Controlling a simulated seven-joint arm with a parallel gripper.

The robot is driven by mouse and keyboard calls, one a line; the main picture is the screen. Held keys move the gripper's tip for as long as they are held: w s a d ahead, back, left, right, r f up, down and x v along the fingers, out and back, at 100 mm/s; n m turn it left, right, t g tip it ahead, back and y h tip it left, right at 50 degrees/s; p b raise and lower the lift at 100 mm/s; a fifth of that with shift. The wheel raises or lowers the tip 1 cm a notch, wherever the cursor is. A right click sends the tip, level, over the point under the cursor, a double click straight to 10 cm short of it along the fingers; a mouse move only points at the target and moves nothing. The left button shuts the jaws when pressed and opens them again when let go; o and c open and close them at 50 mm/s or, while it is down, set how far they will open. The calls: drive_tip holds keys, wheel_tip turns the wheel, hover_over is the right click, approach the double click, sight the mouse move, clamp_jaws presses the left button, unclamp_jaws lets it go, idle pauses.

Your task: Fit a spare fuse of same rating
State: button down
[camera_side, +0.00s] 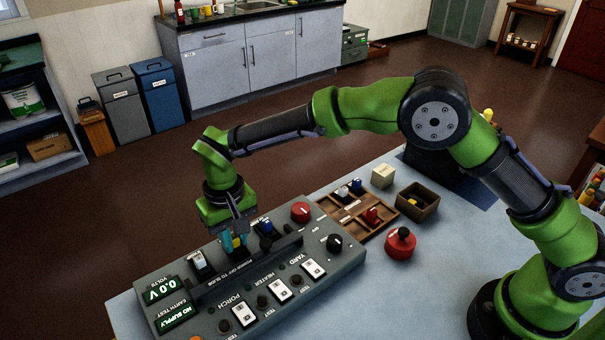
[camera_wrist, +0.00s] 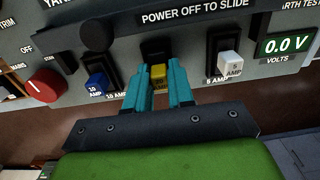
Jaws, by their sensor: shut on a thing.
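My gripper (camera_side: 236,241) is over the fuse row of the grey panel (camera_side: 225,315). In the wrist view its teal fingers (camera_wrist: 158,88) are shut on a yellow fuse (camera_wrist: 158,72) at the middle fuse slot; whether the fuse is fully seated cannot be told. A wooden tray (camera_side: 349,226) holds white (camera_side: 342,192), blue (camera_side: 355,184) and red (camera_side: 371,215) spare fuses. A small dark box (camera_side: 430,207) has something yellow inside.
The panel displays read 0.0 V (camera_side: 160,290) and NO SUPPLY (camera_side: 176,317). A red rotary knob (camera_wrist: 47,86) is on the panel, beside the fuse row. A red button (camera_side: 401,240) and a cream block (camera_side: 382,176) stand near the tray. The table front is clear.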

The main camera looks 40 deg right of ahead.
drive_tip(key=shift+f, duration=0.2)
drive_tip(key=c, duration=0.9)
unclamp_jaws()
drive_tip(key=shift+o, duration=0.3)
drive_tip(key=o, duration=0.4)
drive_tip(key=shift+r, duration=3.05)
